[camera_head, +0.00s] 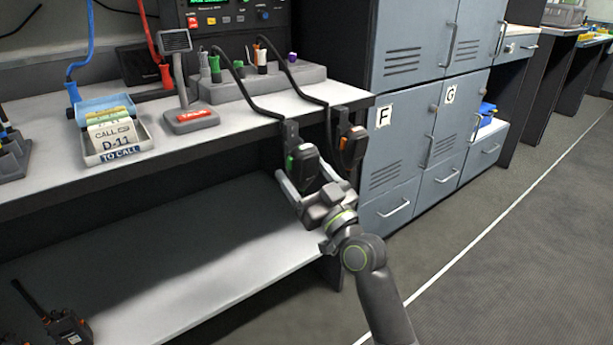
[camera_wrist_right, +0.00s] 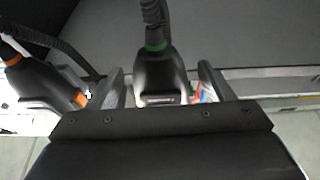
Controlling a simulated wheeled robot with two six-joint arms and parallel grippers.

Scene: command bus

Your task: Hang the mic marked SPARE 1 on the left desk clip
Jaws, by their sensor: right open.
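A black hand mic with a green band (camera_head: 303,163) hangs upright at the left desk clip (camera_head: 291,131) on the desk's front edge. A second mic with orange marks (camera_head: 353,148) hangs at the right clip (camera_head: 337,117). No SPARE 1 marking is readable on either. My right gripper (camera_head: 298,178) is open around the green-banded mic. In the right wrist view the green-banded mic (camera_wrist_right: 167,75) stands between the two open fingers, with a visible gap on each side; the orange-marked mic (camera_wrist_right: 38,82) is to the left, outside them. My left gripper is not in view.
Coiled black cords run from the desk-top holder (camera_head: 262,84) to the mics. A card tray (camera_head: 118,151) and a small stand with a red label (camera_head: 190,118) are on the desk. A radio (camera_head: 62,325) lies on the lower shelf. Grey lockers (camera_head: 400,150) stand close at right.

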